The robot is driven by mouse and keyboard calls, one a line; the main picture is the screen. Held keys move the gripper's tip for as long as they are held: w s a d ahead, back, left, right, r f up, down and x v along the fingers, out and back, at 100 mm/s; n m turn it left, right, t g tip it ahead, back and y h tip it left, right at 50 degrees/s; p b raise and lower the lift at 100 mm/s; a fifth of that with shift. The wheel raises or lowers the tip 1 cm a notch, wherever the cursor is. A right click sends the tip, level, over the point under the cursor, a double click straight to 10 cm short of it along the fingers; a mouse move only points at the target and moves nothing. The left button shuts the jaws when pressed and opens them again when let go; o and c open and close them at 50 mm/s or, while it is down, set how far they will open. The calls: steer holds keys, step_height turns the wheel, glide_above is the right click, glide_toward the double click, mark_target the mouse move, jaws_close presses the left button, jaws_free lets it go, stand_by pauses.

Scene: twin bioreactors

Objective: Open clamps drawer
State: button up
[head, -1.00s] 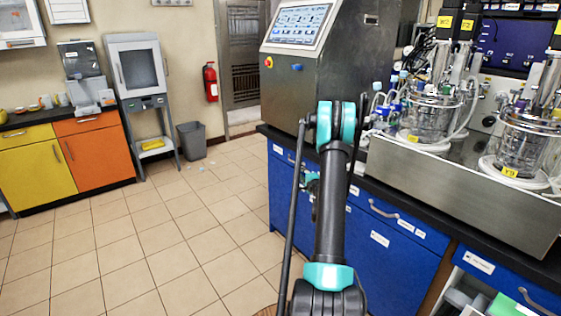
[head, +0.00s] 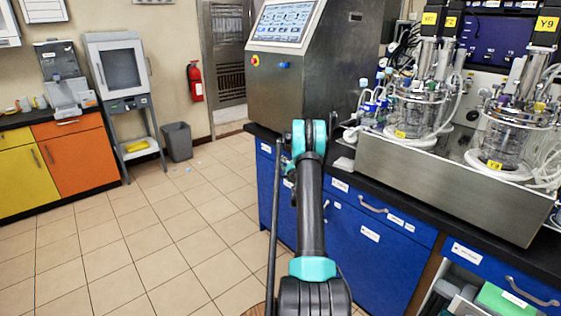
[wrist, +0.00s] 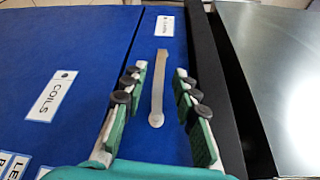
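A blue drawer front (wrist: 180,55) under the black counter edge fills the middle of the wrist view. It carries a silver bar handle (wrist: 156,90) and a small white label (wrist: 166,26) that is too small to read surely. The drawer looks shut. My gripper (wrist: 160,70) is open, its green-padded fingers on either side of the handle, with gaps between pads and handle. Nothing is held; whether the fingertips reach the handle's depth is unclear. In the head view my arm hides most of the gripper and this handle.
A blue front labelled COILS (wrist: 51,96) adjoins the drawer. Another drawer handle (head: 372,203) is right of my arm. The black counter (head: 455,225) bears a steel tray (head: 440,185) with glass bioreactors and a console (head: 300,90).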

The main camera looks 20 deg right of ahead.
steer(key=shift+w+f, duration=0.15)
steer(key=shift+w, duration=2.3)
jaws_close()
